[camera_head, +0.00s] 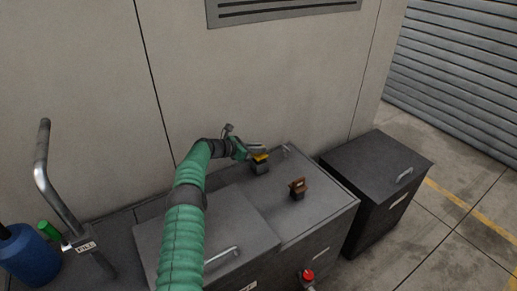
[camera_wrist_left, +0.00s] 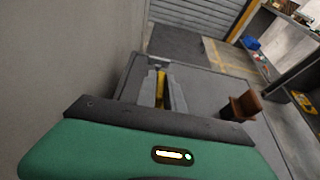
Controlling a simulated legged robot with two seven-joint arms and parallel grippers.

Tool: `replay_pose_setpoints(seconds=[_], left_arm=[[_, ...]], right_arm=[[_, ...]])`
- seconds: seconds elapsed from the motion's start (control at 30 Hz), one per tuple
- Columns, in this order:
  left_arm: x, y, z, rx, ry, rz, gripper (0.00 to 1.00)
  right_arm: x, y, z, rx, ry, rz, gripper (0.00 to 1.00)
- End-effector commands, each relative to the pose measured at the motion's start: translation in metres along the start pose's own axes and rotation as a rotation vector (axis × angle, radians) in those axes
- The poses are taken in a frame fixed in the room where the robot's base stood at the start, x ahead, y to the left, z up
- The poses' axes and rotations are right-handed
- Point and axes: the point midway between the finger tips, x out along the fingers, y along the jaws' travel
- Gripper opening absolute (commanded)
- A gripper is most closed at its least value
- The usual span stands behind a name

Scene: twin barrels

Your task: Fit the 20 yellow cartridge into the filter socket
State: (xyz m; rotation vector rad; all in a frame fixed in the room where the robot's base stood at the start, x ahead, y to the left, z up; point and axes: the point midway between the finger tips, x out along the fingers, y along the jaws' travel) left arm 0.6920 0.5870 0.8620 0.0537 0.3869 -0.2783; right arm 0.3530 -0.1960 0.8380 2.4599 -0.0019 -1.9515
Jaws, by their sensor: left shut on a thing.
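My left gripper (camera_head: 256,151) reaches in on a green arm over the far part of the dark grey cabinet top. It is shut on the yellow cartridge (camera_head: 261,158), which shows as a yellow strip just above a small dark block, likely the filter socket (camera_head: 261,168). I cannot tell whether the cartridge is seated in it. In the left wrist view the yellow cartridge (camera_wrist_left: 161,86) is between the two grey fingers (camera_wrist_left: 161,95), which hide most of it. My right gripper is not in view.
A brown piece on a dark base (camera_head: 297,188) stands nearer on the same top; it also shows in the left wrist view (camera_wrist_left: 241,106). A separate dark box (camera_head: 375,165) stands right. A lever (camera_head: 47,180) and blue container (camera_head: 30,258) are left. The wall is close behind.

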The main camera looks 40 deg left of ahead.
Motion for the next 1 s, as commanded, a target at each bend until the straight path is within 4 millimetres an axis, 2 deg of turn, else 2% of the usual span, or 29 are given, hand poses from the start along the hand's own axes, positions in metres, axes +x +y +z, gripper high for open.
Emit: replay_pose_setpoints(seconds=[0.87, 0.9, 1.0], left_arm=[[0.009, 0.000, -0.021, 0.000, -0.001, 0.001, 0.00], [0.008, 0.000, -0.020, 0.000, -0.001, 0.001, 0.15], [0.008, 0.000, -0.020, 0.000, -0.001, 0.001, 0.28]], right_arm=[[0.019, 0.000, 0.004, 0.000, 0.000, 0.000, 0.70], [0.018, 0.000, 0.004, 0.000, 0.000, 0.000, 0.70], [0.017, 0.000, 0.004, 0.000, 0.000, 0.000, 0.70]])
